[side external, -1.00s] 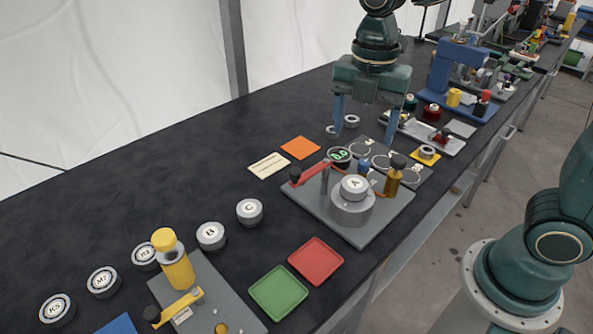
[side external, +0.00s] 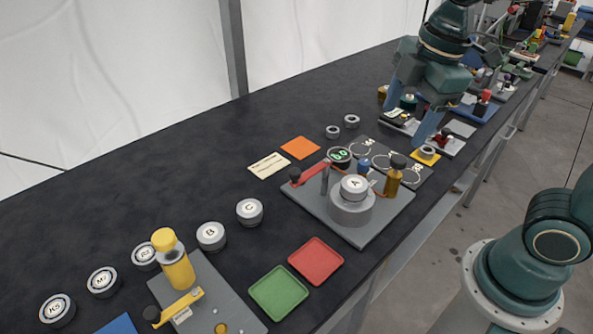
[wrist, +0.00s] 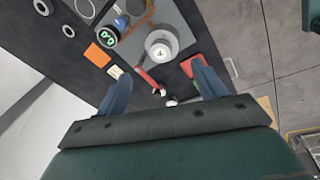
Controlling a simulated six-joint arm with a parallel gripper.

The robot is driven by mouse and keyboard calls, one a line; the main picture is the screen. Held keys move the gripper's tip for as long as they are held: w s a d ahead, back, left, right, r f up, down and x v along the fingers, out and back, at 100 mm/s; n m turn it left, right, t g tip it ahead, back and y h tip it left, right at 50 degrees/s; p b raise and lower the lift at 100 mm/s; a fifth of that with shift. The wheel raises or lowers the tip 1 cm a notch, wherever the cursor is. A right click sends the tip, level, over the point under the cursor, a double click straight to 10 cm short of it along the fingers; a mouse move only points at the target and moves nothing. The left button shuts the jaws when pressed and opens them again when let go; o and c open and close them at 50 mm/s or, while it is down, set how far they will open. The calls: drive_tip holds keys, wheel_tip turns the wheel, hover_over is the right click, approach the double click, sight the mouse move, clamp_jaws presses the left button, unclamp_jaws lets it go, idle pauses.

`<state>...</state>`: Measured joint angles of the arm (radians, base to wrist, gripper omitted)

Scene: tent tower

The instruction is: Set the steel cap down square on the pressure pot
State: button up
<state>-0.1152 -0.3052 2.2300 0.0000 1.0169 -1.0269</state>
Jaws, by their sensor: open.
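The pressure pot (side external: 351,211) is a grey metal cylinder on a grey base plate (side external: 318,208), right of the picture's middle. A round steel cap marked A (side external: 354,186) sits on top of it and looks roughly level; I cannot tell whether it is fully seated. The pot and cap also show from above in the wrist view (wrist: 161,44). Similar steel caps marked B (side external: 211,235) and C (side external: 249,211) stand on the black table to the left. My gripper (side external: 409,110) is open and empty, raised beyond the pot and tilted, with nothing between its fingers.
On the base plate stand a red lever (side external: 312,173), a dark upright post (side external: 325,178) and a brass bottle (side external: 394,178). A red tray (side external: 316,260) and a green tray (side external: 278,292) lie in front. The table's left middle is clear.

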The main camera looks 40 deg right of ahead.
drive_tip(key=s+d+m+t, duration=0.3)
drive_tip(key=s+m, duration=0.5)
drive_tip(key=m, duration=0.5)
drive_tip(key=shift+r, duration=0.15)
